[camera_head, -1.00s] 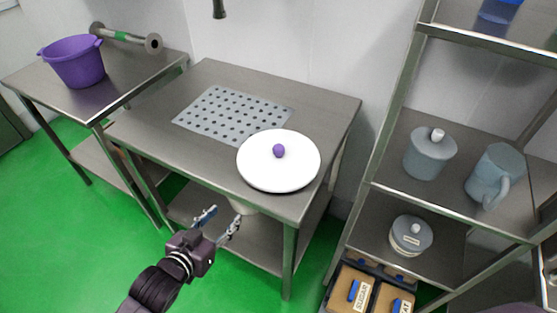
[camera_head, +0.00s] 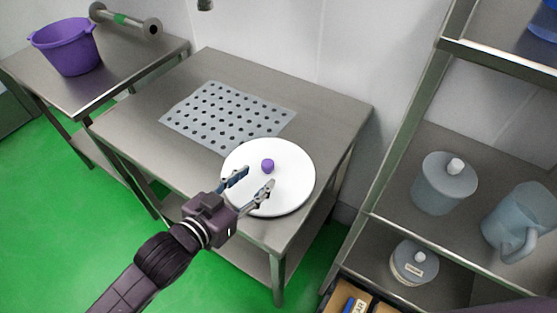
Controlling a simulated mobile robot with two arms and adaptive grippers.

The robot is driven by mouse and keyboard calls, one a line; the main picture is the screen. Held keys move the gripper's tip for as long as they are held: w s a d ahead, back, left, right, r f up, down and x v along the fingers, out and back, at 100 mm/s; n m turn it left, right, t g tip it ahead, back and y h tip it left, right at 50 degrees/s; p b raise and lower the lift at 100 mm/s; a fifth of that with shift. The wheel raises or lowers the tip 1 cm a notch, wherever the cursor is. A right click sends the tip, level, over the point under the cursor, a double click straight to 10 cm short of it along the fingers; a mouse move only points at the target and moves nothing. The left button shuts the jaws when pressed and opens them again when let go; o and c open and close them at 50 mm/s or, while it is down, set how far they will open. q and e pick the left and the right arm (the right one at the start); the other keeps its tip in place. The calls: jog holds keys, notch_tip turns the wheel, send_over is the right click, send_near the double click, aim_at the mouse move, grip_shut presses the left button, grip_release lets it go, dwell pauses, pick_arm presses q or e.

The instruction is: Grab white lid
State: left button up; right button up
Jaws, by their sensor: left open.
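The white lid (camera_head: 289,196) is a round disc with a small purple knob (camera_head: 267,165) at its centre. It lies on the front right part of the steel table (camera_head: 130,125). My left gripper (camera_head: 254,181) is open and empty. Its two fingers show in front of the near left part of the lid and point toward the knob. The knob is just beyond the fingertips and apart from them in the picture. I cannot tell how high the fingers are above the lid. My right gripper is not in view.
A perforated grey plate (camera_head: 225,116) lies behind the lid. A steel shelf at right holds a lidded grey pot (camera_head: 443,188), a jug (camera_head: 518,228) and a lower pot (camera_head: 413,264).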

aim_at(264, 170)
pick_arm(q)
jog(key=shift+w+d+f, duration=0.15)
jog(key=shift+w+d, duration=0.15)
jog(key=shift+w, duration=0.15)
jog(key=shift+w+d, duration=0.15)
jog(key=shift+w, duration=0.1)
jog(key=shift+w+d+f+p, duration=0.25)
jog(key=shift+w+d+p, duration=0.05)
jog(key=shift+w, duration=0.3)
jog(key=x, duration=0.3)
jog(key=shift+w+f+p, duration=0.25)
jog(key=shift+w+p, duration=0.05)
jog(key=shift+w+d+f, duration=0.15)
jog(key=shift+w, duration=0.1)
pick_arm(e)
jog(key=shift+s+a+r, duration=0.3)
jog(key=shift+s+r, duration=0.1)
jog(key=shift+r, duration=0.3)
pick_arm(q)
grip_shut()
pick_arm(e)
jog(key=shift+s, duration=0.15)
